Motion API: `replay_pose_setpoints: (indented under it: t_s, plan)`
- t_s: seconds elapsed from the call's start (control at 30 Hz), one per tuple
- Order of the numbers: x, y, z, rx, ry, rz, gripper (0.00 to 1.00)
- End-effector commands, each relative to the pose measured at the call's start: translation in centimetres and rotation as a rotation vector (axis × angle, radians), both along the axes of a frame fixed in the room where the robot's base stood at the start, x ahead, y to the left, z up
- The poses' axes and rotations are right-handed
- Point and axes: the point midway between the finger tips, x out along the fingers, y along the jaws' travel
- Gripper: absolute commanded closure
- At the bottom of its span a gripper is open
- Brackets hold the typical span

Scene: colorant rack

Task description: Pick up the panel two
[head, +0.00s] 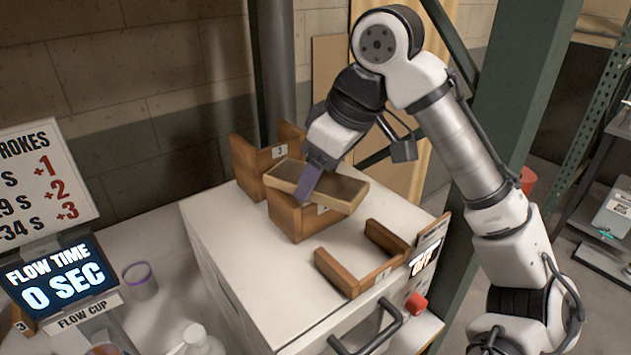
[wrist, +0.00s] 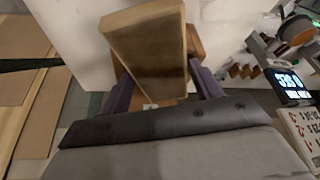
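The panel (head: 342,190), a thin board with a dark face and pale wooden edges, is at the middle wooden holder (head: 288,220) on the white cabinet. It lies nearly flat across the holder's top; I cannot tell whether they touch. My gripper (head: 306,190) reaches down to it from above, with one purple finger in front of its near side. In the wrist view the panel (wrist: 150,45) stands between both purple fingers (wrist: 160,78), which appear to press its two sides. The far finger is hidden in the head view. The holder's number is mostly hidden.
The white cabinet (head: 225,240) also bears a rear holder marked 3 (head: 248,165) and an empty front holder (head: 345,278). A handle (head: 375,330) and red knob (head: 416,303) are at its front. A flow-time display (head: 60,280) stands left. A green post (head: 510,110) rises behind my arm.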

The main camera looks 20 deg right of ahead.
Motion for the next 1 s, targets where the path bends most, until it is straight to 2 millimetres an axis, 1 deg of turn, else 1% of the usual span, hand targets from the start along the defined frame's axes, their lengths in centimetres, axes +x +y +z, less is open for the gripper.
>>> replay_pose_setpoints:
  t_s: [0.03,0.2,0.23,0.27,0.47,0.67,0.77,1.0]
  plan:
    - [0.0,0.0,0.0,0.000,0.000,0.000,0.43]
    - [0.0,0.0,0.0,0.000,0.000,0.000,0.65]
    - [0.0,0.0,0.0,0.000,0.000,0.000,0.66]
    - [0.0,0.0,0.0,0.000,0.000,0.000,0.70]
    - [0.0,0.0,0.1,0.000,0.000,0.000,0.70]
    - [0.0,0.0,1.1,-0.001,-0.001,-0.002,0.70]
    - [0.0,0.0,2.2,-0.002,-0.001,-0.002,0.70]
    - [0.0,0.0,5.9,-0.003,-0.001,-0.003,0.70]
